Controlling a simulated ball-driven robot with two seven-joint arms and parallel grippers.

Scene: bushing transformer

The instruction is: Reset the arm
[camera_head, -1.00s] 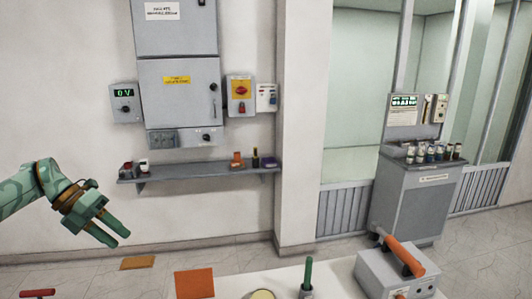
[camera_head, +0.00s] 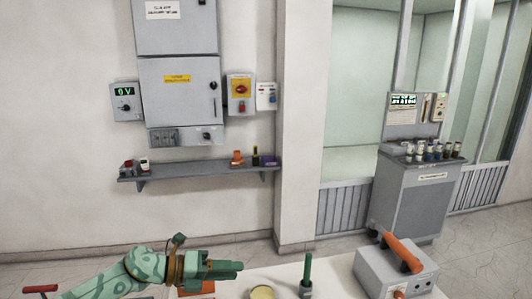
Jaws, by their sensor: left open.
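My left arm comes in low from the left in the head view. Its gripper (camera_head: 240,268) points right, over the far left edge of the white table, in front of an orange square (camera_head: 196,288). The gripper's green fingers hold nothing that I can see. My right gripper is not in view.
On the white table (camera_head: 335,277) stand a grey box with an orange handle (camera_head: 397,275), a green rod (camera_head: 307,272) and a round yellowish dish (camera_head: 262,293). Behind are a wall shelf (camera_head: 200,170), a grey cabinet (camera_head: 180,90) and a grey cart (camera_head: 415,200) with several small jars.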

